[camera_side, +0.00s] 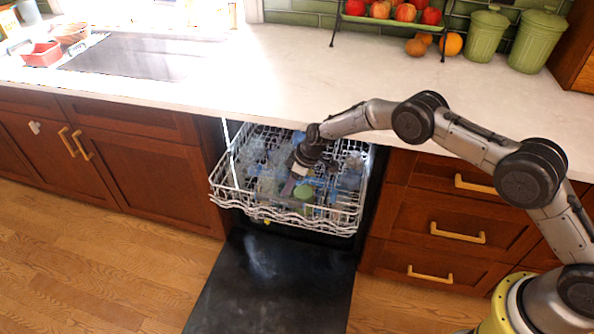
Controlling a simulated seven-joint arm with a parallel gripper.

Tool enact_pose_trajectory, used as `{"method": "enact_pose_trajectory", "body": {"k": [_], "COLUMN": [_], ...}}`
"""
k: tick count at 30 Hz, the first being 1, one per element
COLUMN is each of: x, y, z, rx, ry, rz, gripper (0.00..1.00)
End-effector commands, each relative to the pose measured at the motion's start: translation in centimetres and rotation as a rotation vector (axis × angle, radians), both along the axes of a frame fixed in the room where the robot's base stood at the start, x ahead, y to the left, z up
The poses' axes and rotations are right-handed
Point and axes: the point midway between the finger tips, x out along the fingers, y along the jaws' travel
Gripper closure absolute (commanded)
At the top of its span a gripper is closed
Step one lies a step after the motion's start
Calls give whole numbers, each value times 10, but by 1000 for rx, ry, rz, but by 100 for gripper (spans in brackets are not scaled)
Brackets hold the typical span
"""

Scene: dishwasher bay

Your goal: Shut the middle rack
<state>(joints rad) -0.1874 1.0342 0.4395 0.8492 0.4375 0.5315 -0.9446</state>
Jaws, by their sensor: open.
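The dishwasher's rack (226,192) is a pale wire basket pulled out of the bay under the counter. It holds several blue and clear dishes and a green item (303,192). My gripper (298,178) points down over the middle of the rack, among the dishes. Its jaws are open. I cannot tell whether the fingers touch the wire or the dishes. The dishwasher door (272,285) is folded down flat and dark below the rack. Any lower rack is hidden.
The white counter (225,85) overhangs the bay. Wooden drawers (440,235) with brass handles stand to the right, and wooden cabinets (130,170) to the left. A fruit rack (390,20) and green canisters (535,40) stand at the back. The floor (90,270) in front is clear.

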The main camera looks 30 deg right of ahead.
Motion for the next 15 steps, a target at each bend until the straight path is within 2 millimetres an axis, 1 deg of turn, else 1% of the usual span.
{"method": "enact_pose_trajectory", "body": {"k": [1, 6, 10, 15], "x": [-2, -10, -15, -18], "y": [-3, -10, -15, -19], "z": [11, 37, 52, 63], "rx": [0, 1, 1, 0], "ry": [-3, -2, -1, 0], "rz": [-1, 0, 0, -1], "gripper": [55, 55, 55, 55]}}
